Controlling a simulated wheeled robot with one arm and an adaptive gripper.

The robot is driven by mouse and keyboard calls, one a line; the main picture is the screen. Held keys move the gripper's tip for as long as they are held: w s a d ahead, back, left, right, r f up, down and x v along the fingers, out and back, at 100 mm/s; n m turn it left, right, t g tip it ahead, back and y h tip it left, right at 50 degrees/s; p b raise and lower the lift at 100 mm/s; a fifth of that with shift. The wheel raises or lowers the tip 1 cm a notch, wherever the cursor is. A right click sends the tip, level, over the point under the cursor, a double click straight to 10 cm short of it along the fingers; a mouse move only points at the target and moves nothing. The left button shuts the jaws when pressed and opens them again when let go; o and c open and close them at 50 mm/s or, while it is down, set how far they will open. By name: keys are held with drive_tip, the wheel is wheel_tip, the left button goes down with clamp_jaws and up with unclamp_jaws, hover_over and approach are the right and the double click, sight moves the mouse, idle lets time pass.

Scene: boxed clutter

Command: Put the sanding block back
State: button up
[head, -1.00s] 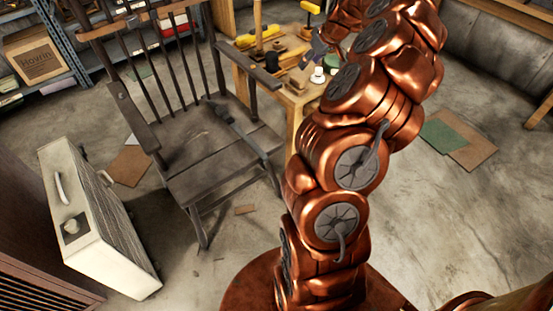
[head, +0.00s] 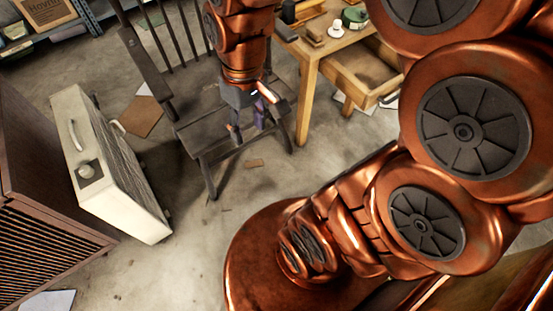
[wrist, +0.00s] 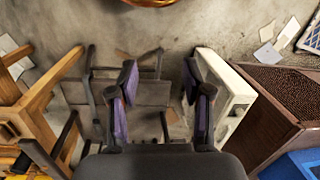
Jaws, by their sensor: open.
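I cannot pick out the sanding block for certain in either view. My gripper (head: 247,122) hangs over the chair's seat in the head view, fingers pointing down. In the wrist view my gripper (wrist: 161,100) has its two purple-padded fingers wide apart, with nothing between them but the chair and floor below. The wooden table (head: 310,62) stands right of the chair, with an open drawer (head: 385,101) at its front. A small wooden block-like piece (head: 313,32) lies on the tabletop; whether it is the sanding block is unclear.
The dark wooden chair (head: 215,150) stands below my gripper. A white heater-like box (head: 125,170) and a brown slatted cabinet (head: 45,215) are at left. A green tin (head: 355,17) is on the table. My arm hides much at right.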

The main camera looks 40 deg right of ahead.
drive_tip(key=s+f+m+g+h, duration=0.1)
drive_tip(key=s+f, duration=0.1)
drive_tip(key=s, duration=0.7)
drive_tip(key=shift+s, duration=0.25)
wheel_tip(320, 180, up, 22)
drive_tip(key=p, duration=2)
drive_tip(key=shift+s+p, duration=0.3)
drive_tip(key=shift+s, duration=0.05)
drive_tip(key=shift+c, duration=0.7)
drive_tip(key=shift+d+m, duration=0.1)
drive_tip(key=shift+m, duration=0.2)
